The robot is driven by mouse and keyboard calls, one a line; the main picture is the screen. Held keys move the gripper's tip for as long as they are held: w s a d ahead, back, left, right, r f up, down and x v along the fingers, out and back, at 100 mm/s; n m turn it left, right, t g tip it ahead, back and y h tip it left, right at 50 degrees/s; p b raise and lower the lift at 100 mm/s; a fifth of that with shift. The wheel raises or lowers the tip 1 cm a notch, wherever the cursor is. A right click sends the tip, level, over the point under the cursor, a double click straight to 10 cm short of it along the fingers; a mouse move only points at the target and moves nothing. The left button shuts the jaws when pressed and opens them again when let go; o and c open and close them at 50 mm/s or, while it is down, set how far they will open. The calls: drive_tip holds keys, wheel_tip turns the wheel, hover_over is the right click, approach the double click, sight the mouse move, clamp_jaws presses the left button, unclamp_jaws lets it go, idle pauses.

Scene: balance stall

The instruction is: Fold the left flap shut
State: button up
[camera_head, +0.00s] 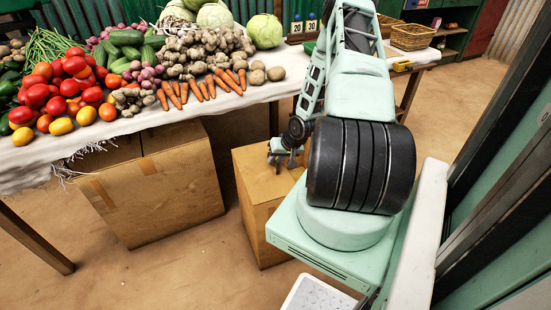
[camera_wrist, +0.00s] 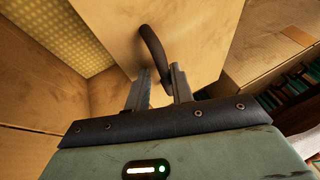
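In the wrist view a plain wooden panel (camera_wrist: 205,40) with a dark curved handle (camera_wrist: 152,42) fills the top middle; it looks like a flap, but I cannot tell if it is the left one. My gripper (camera_wrist: 160,75) has its two grey fingers apart, one on each side of the handle's lower end. The handle lies close to the right finger; contact is unclear. In the head view my gripper (camera_head: 284,157) is at the top of a wooden box (camera_head: 255,215). My arm hides the right part of that box.
A cloth-covered table (camera_head: 225,105) with vegetables stands behind the box. A larger taped box (camera_head: 155,195) is under it at left. In the wrist view, a yellow perforated surface (camera_wrist: 55,28) and more wooden panels (camera_wrist: 100,95) lie to the left. Bare floor lies in front.

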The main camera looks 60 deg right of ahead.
drive_tip(key=shift+r, duration=0.15)
drive_tip(key=shift+s+r, duration=0.2)
drive_tip(key=shift+r, duration=0.1)
drive_tip(key=p+v, duration=0.4)
drive_tip(key=v, duration=1.2)
drive_tip(key=shift+r, duration=0.2)
